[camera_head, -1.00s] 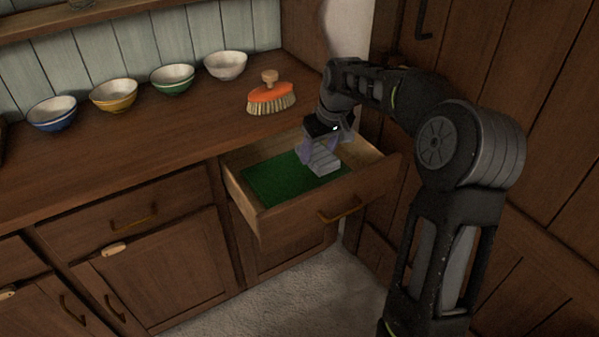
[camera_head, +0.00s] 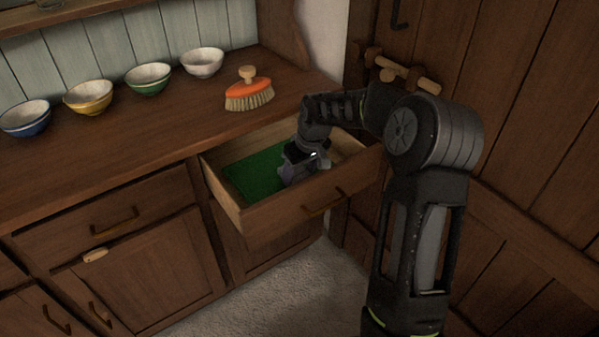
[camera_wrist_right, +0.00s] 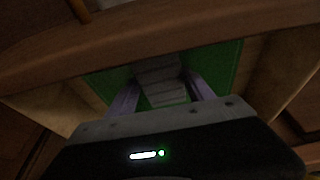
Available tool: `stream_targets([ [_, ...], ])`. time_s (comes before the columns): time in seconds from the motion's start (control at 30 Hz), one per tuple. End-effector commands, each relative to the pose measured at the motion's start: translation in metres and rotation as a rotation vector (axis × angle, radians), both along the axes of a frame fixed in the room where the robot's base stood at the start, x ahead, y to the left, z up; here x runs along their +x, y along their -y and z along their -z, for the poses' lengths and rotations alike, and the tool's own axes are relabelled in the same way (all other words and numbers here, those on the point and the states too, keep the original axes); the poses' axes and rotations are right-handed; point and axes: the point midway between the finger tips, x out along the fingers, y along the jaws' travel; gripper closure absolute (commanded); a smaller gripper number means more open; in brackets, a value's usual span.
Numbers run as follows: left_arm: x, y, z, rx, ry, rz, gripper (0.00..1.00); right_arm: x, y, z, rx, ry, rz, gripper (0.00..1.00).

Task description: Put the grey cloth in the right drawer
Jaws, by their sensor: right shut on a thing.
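The right drawer (camera_head: 262,217) is pulled open, and a green lining (camera_head: 252,172) covers its floor. My right gripper (camera_head: 289,175) is down inside the drawer. In the right wrist view its two purple-grey fingers are shut on the folded grey cloth (camera_wrist_right: 161,76), which is low over or on the green lining; I cannot tell if it touches. In the head view the cloth is mostly hidden by the gripper. My left gripper is not in view.
An orange brush (camera_head: 249,92) stands on the wooden counter (camera_head: 130,140) above the drawer. Several bowls, including a green one (camera_head: 148,79), line the back. A wooden door (camera_head: 520,130) is close on the right.

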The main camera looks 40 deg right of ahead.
Motion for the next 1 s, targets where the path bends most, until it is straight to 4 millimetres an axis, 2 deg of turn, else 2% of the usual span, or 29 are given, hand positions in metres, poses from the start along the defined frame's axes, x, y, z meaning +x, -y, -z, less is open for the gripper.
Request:
stream_targets([
  [0.8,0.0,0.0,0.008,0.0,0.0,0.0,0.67,0.0,0.0,0.014,0.0,0.002,0.0,0.77],
  [0.83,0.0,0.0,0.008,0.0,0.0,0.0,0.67,0.0,0.0,0.014,0.0,0.001,0.0,0.37],
  [1.0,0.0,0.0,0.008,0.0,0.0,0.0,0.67,0.0,0.0,0.014,0.0,0.001,0.0,0.24],
])
